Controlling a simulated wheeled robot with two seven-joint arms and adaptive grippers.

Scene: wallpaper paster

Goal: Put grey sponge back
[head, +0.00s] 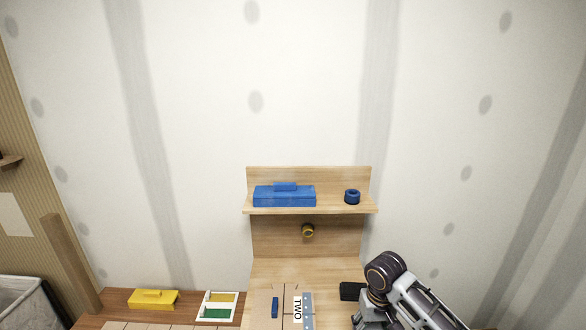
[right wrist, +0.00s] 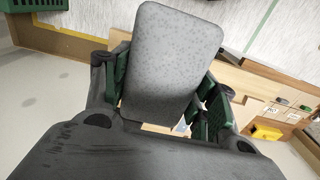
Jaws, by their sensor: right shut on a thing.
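The grey sponge (right wrist: 172,58) fills the upper middle of the right wrist view, a rounded slab with a speckled face. My right gripper (right wrist: 165,95) is shut on it, with dark fingers and green pads on either side. In the head view my right arm shows at the lower right, beside the wooden stand (head: 284,245); the sponge cannot be made out there. My left gripper is in neither view.
A blue lidded box (head: 284,197) and a blue ring (head: 352,196) sit on the stand's shelf. A black block (head: 351,291) lies close to my right arm. A yellow box (head: 153,299) and a white divided tray (head: 217,318) stand left. A green crate (right wrist: 35,5) shows in the wrist view.

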